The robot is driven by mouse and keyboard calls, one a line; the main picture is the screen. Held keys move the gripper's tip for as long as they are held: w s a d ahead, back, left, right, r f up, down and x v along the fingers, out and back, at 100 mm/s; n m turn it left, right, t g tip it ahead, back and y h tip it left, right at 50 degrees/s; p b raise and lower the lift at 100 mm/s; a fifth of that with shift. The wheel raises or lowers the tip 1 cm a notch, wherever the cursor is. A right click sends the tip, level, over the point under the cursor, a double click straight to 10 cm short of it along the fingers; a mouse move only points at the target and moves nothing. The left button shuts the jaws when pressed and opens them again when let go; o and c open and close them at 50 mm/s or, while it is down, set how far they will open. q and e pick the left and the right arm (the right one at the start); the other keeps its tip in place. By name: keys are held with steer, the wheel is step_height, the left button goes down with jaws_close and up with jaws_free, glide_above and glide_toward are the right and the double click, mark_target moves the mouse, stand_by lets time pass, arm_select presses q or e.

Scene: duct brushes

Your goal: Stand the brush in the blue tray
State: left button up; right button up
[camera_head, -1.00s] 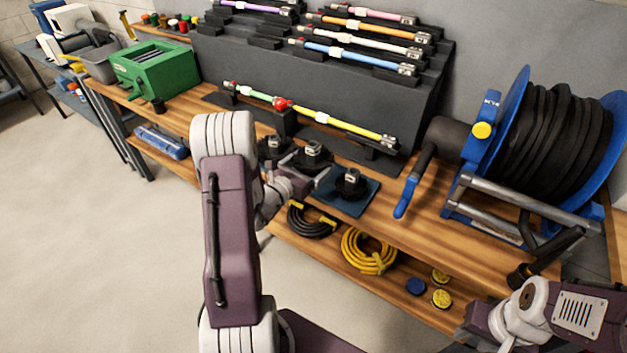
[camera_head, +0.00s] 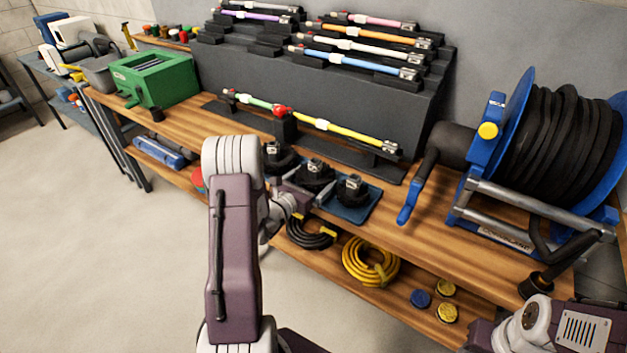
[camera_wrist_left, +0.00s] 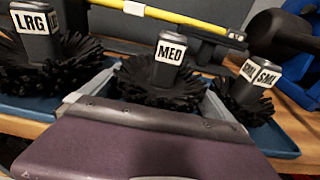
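Three round black brushes with upright labelled stems stand in a row on the workbench. The MED brush (camera_wrist_left: 160,82) is in the middle, the LRG brush (camera_wrist_left: 38,60) on the left and the SML brush (camera_wrist_left: 248,92) on the right. In the head view the MED brush (camera_head: 315,174) is just beyond my left gripper (camera_head: 305,190). The blue tray (camera_wrist_left: 283,143) shows beneath the brushes; its middle is hidden by my gripper. The left gripper's grey fingers (camera_wrist_left: 160,98) are apart, on either side of the MED bristles. My right gripper is out of view.
A rack with coloured rods (camera_head: 350,62) stands behind the brushes. A blue hose reel (camera_head: 490,130) with a crank is to the right. A green box (camera_head: 155,78) is on the left. A yellow coil (camera_head: 370,262) and a black coil lie on the lower shelf.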

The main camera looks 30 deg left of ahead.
arm_select(q)
steer(key=shift+r, duration=0.2)
steer(key=s+r, duration=0.1)
steer(key=s, duration=1.1)
steer(key=s+d+m+g+h, duration=0.3)
steer(key=d+m+g+h, duration=0.5)
steer(key=d, duration=0.9)
steer(key=s+d+f+m+g+h, duration=0.2)
steer(key=s+d+m+g, duration=0.35)
steer(key=s+m, duration=0.2)
steer(key=s+a+f+m+g+y, duration=0.2)
steer(key=s+f+m+g+y, duration=0.3)
steer(key=s+m, duration=0.5)
steer(key=w+a+r+m+t+y, duration=0.2)
steer(key=w+a+m+y, duration=0.3)
steer(key=m, duration=0.4)
steer(key=shift+w+t+y+p, duration=0.45)
steer(key=shift+w+t+y, duration=0.1)
steer(key=shift+w, duration=0.45)
